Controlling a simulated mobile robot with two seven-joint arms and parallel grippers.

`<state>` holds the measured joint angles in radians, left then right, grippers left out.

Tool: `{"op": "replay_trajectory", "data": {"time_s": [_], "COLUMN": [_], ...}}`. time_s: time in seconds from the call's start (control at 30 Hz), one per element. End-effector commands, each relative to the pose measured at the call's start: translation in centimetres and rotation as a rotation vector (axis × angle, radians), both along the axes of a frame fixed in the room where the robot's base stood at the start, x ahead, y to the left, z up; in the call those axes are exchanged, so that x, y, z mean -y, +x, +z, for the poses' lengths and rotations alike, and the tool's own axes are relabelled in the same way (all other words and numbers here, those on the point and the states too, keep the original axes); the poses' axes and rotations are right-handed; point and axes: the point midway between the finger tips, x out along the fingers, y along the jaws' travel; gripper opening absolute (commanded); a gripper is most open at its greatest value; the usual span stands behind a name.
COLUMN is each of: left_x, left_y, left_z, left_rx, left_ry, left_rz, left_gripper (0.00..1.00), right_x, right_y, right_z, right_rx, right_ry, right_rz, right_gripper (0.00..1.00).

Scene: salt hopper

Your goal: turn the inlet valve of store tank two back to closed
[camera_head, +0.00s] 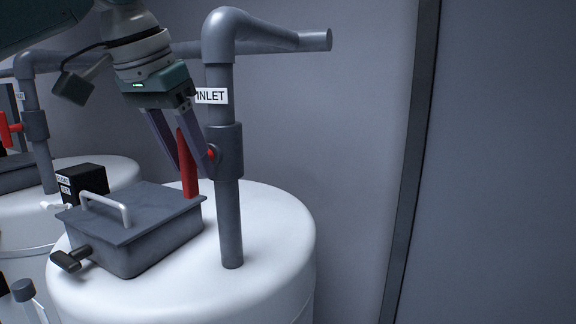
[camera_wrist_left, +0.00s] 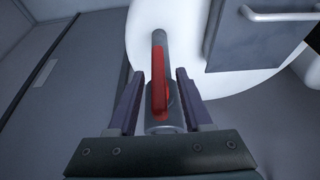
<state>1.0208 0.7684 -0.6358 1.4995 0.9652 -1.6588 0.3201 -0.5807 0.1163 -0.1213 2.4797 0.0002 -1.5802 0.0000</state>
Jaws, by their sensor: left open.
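The inlet valve has a red lever handle (camera_head: 187,165) on a grey valve body (camera_head: 228,150) in the vertical inlet pipe of the near white tank (camera_head: 275,240). The lever hangs down along the pipe in the head view. My left gripper (camera_head: 190,160) is open, with its fingers on either side of the red lever. In the left wrist view the lever (camera_wrist_left: 160,93) lies between the two fingers (camera_wrist_left: 160,95), with gaps visible on both sides. The fingers hide part of the lever's pivot in the head view. My right gripper is not in view.
A grey hatch box (camera_head: 150,235) with a handle stands on the tank top, left of the pipe. A black box (camera_head: 82,183) sits behind it. Another tank with a red valve lever (camera_head: 6,130) stands at the left. The wall right of the tank is clear.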

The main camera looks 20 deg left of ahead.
Motion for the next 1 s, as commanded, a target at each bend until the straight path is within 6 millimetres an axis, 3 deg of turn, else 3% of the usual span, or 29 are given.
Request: {"op": "replay_trajectory", "data": {"time_s": [0.2,0.5,0.93,1.0], "left_x": [0.1,0.1,0.1,0.1], "left_y": [0.9,1.0,1.0,1.0], "left_z": [-2.2,-2.4,-2.4,-2.4], "left_rx": [0.000,0.000,0.001,0.001], "left_ry": [0.000,0.000,0.001,0.001], "left_rz": [0.000,-0.001,-0.001,-0.001], "left_gripper": [0.50,0.50,0.02,0.00], "right_x": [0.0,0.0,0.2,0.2], "right_y": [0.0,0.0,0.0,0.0], "right_z": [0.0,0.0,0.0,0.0], "right_rx": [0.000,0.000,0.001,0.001], "right_ry": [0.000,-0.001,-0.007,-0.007], "right_rz": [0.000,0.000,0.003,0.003], "right_gripper": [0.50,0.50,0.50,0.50]}}
